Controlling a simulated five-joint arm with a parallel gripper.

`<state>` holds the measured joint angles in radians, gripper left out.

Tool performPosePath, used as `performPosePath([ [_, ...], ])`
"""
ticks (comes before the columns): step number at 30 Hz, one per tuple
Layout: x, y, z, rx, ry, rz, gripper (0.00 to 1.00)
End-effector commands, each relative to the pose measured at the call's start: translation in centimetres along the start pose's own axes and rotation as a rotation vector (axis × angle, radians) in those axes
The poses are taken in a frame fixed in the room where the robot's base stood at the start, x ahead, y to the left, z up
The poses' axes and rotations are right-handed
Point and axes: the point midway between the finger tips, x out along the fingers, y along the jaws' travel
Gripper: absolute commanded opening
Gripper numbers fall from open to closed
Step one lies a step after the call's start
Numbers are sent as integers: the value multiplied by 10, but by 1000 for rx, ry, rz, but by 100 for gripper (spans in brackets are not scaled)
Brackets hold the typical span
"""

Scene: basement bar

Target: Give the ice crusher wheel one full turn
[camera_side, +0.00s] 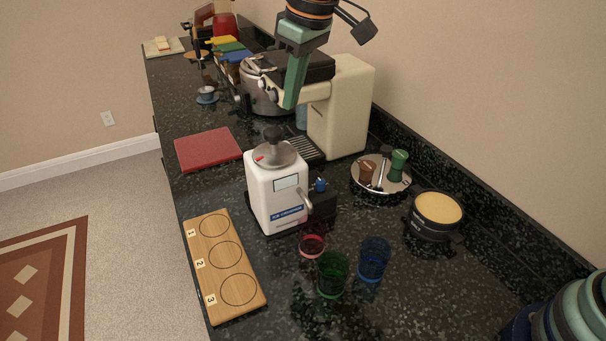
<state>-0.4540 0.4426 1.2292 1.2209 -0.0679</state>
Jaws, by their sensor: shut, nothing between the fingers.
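The ice crusher (272,203) is a white upright box with a blue label, standing on the dark counter in the middle of the view. A round grey metal top with a red mark, which looks like the wheel (290,158), lies on it, with a dark knob (273,134) standing up from it. My gripper (291,101) comes down from the top of the view, its green fingers shut and empty. In the picture its tips are above and slightly right of the knob, apart from it. The depth between them is hard to tell.
A cream coffee machine (345,105) stands behind the crusher. Red, green and blue glasses (374,261) stand in front of it. A numbered wooden board (226,270) lies left, a red board (208,150) behind that. A round tray (365,187) and a tan-topped pot (437,212) are right.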

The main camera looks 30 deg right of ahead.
Motion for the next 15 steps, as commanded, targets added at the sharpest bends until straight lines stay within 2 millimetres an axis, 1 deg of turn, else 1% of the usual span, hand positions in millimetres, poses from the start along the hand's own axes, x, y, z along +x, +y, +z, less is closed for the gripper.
performPosePath([
  [9,37,-1,10,1,-2,0,0],
  [15,53,-1,14,0,-2,0,0],
])
